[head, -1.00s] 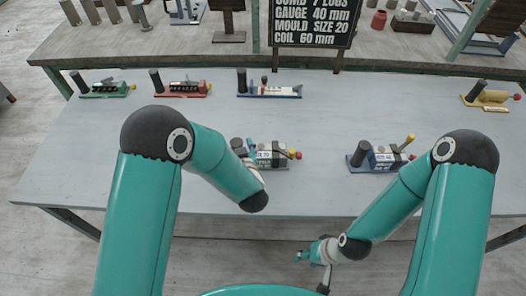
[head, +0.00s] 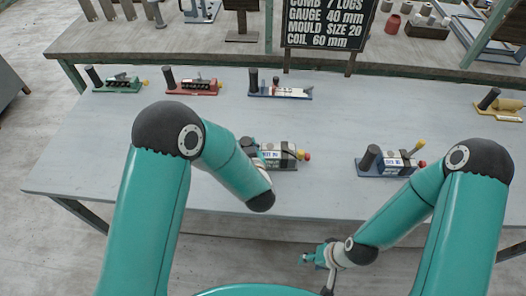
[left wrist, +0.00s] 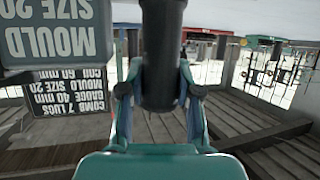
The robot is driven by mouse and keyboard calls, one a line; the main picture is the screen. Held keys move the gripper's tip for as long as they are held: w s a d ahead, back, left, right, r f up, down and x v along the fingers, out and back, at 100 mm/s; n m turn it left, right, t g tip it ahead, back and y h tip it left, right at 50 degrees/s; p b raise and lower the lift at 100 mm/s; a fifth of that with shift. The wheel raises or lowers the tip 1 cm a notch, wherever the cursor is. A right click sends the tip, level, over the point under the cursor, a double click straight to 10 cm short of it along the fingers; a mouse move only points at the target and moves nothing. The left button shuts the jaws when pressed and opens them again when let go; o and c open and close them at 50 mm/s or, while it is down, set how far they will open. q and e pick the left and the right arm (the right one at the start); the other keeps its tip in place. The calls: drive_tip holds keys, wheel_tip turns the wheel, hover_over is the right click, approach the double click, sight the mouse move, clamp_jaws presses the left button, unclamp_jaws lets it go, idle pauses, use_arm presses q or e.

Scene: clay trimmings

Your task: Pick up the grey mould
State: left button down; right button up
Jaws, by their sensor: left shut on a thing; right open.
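The grey mould (head: 285,168) is near the front middle of the table, left of centre. It has a labelled block and a red-and-yellow knob at its right end. My left gripper (left wrist: 160,92) is shut on its dark upright post (left wrist: 162,50); in the head view my arm partly hides the grip. The left wrist view also shows a grey block with upside-down "MOULD SIZE 20" lettering. I cannot tell whether the base is clear of the table. My right gripper (head: 322,256) is open and empty, low in front of the table.
The table (head: 320,195) also holds green (head: 120,86), red (head: 193,87) and blue (head: 280,92) moulds at the back, another blue one (head: 385,163) at the right and a yellow one (head: 500,106) at far right. A lettered sign (head: 325,28) stands behind.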

sight(246, 141)
use_arm(q)
drive_tip(key=shift+r, duration=0.25)
wheel_tip(246, 141, up, 19)
drive_tip(key=shift+f+b, duration=5.55)
drive_tip(key=shift+f, duration=2.35)
drive_tip(key=shift+f, duration=0.1)
drive_tip(key=shift+f+b, duration=1.2)
drive_tip(key=shift+f, duration=0.3)
